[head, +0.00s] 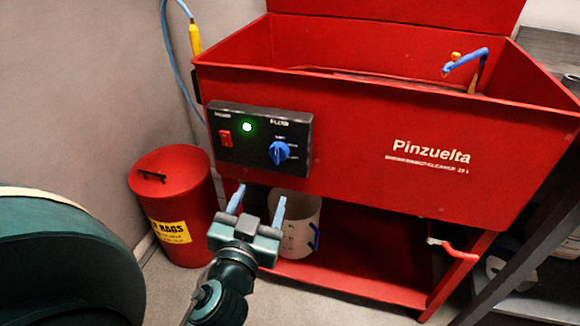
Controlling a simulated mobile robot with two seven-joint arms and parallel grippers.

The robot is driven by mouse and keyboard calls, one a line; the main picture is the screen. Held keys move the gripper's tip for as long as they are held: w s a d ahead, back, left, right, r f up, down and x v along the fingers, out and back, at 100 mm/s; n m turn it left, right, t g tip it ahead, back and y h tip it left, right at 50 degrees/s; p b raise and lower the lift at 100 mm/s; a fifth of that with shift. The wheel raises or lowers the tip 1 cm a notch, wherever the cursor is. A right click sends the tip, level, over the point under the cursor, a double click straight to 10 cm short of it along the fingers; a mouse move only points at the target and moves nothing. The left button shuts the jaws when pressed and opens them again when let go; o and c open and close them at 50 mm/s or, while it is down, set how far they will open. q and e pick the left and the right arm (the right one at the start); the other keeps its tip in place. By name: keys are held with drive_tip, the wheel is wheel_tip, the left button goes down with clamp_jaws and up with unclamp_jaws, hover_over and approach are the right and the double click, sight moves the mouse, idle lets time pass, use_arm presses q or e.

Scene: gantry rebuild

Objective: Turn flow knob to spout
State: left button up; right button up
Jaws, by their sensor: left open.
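The blue flow knob (279,152) is on the right side of a black control panel (241,160) on the front of a red parts washer. A lit green light and a red switch (226,137) are to its left. The knob's labels are too small to read. The spout (466,58), with a blue upper part, stands in the washer basin at the right. My left gripper (257,203) is open and empty, below the panel and apart from the knob, fingers pointing up. My right gripper is not in view.
A red rag bin (178,215) stands left of the washer. A white bucket (301,225) sits on the lower shelf behind my left gripper. A red-handled valve (456,250) juts out at the lower right. A blue hose with a yellow end (195,40) hangs at the wall.

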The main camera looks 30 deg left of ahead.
sight(277, 157)
use_arm(q)
drive_tip(key=p+x, duration=0.2)
drive_tip(key=x, duration=1.1)
drive_tip(key=shift+c, duration=0.3)
drive_tip(key=c, duration=0.9)
